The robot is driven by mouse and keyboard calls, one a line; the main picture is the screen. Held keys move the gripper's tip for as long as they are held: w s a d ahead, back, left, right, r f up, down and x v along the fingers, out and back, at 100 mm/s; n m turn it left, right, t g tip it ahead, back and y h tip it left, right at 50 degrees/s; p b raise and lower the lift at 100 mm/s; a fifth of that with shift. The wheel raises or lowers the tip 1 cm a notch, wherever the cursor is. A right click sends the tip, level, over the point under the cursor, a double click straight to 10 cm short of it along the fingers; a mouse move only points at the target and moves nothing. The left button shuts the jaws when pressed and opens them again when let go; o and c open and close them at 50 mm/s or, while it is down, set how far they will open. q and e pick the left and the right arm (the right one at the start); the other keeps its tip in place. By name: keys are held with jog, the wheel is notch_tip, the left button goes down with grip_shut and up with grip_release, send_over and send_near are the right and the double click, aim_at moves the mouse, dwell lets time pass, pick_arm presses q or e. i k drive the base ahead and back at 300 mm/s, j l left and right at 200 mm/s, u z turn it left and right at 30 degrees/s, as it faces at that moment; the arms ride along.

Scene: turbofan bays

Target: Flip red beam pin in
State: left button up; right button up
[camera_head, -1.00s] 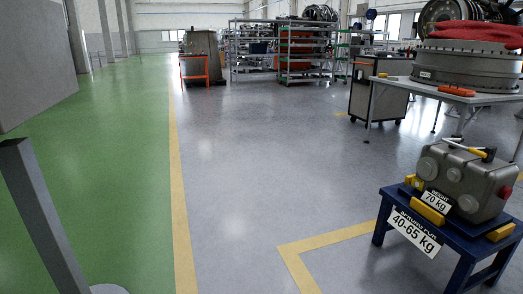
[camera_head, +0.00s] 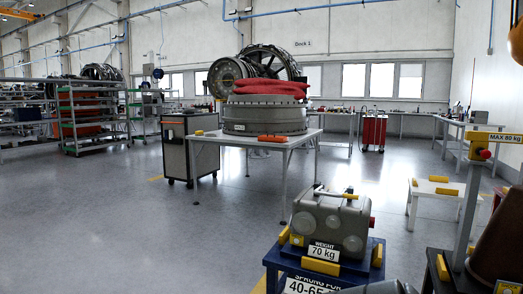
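A hoist-like stand with a grey post (camera_head: 468,205) is at the right edge, and it carries a yellow beam (camera_head: 497,137) labelled "MAX 80 kg". A small red part (camera_head: 486,154) sits just under the beam near the post top; it may be the red beam pin, but it is too small to tell its position. Neither of my grippers is in view. A grey rounded shape at the bottom edge may be part of my arm.
A grey gearbox-like unit (camera_head: 329,220) marked 70 kg sits on a blue stand (camera_head: 268,262) in front. Behind it are a table (camera_head: 306,138) with a ring casing and red cloth, and a dark cart (camera_head: 176,150). A brown object (camera_head: 497,240) stands at right. Floor at left is clear.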

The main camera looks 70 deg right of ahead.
aim_at(485, 154)
jog(key=i+z, duration=0.15)
jog(key=z, duration=3.35)
jog(key=j+z, duration=0.1)
jog(key=z, duration=0.2)
jog(key=i+j+z, duration=0.15)
jog(key=j, duration=0.15)
jog(key=i+j+z, duration=0.35)
jog(key=j, duration=0.25)
jog(key=k, duration=0.05)
